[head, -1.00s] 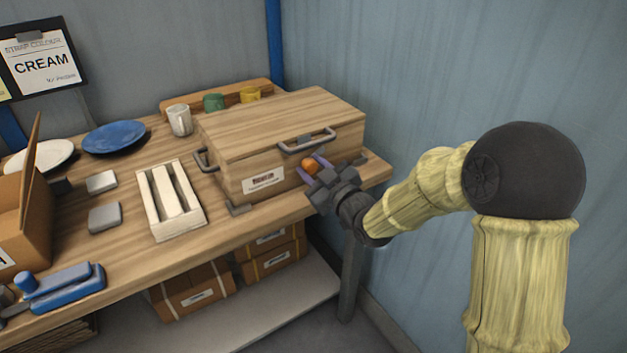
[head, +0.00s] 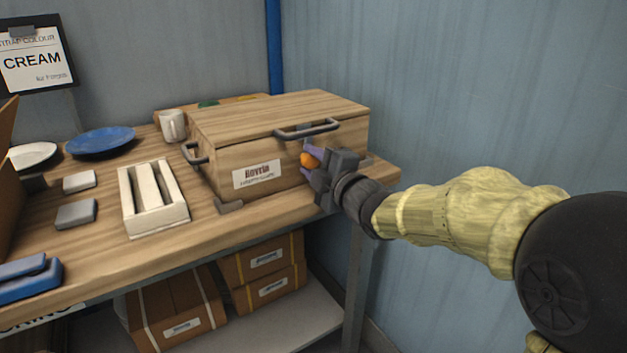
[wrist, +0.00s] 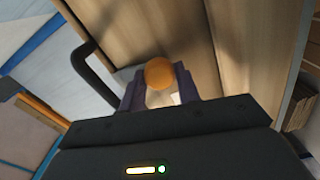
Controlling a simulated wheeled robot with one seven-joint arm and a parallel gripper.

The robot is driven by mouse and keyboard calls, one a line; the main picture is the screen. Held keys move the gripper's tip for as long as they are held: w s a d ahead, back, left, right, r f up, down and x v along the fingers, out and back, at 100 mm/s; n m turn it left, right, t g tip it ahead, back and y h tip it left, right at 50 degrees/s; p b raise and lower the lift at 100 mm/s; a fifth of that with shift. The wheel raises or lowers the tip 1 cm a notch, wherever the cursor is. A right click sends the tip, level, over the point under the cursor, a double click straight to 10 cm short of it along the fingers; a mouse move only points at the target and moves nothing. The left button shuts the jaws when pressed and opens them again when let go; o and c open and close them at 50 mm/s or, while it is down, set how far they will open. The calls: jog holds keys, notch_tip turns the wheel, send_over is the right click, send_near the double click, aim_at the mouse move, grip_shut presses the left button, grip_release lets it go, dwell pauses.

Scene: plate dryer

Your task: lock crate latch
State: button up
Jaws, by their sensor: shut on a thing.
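The wooden crate (head: 222,158) stands on the workbench with its lid down. It has a grey handle (head: 307,129) on the lid's front edge and a label reading "Hovria" on its front. The latch's orange knob (head: 308,160) is at the right part of the crate's front, and it also shows in the wrist view (wrist: 159,73). My gripper (head: 313,158) is at the crate's front with its purple fingers shut on the knob. In the wrist view my gripper (wrist: 160,88) has one finger on each side of the knob. The latch behind the knob is mostly hidden.
A white slotted tray (head: 180,215) and grey blocks (head: 76,214) lie left of the crate. A mug (head: 172,126) and a blue plate (head: 100,141) stand farther back. A blue wall (head: 480,90) is close on the right. Cartons (head: 170,310) sit below the bench.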

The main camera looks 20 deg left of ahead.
jog(key=shift+f+n+b, duration=0.2)
jog(key=shift+n+b, duration=1)
jog(key=shift+b, duration=0.05)
jog(key=o, duration=0.9)
jog(key=shift+r, duration=0.1)
jog(key=p+v, duration=0.3)
jog(key=v, duration=1.4)
jog(key=shift+s+d, duration=0.15)
jog(key=shift+s, duration=0.05)
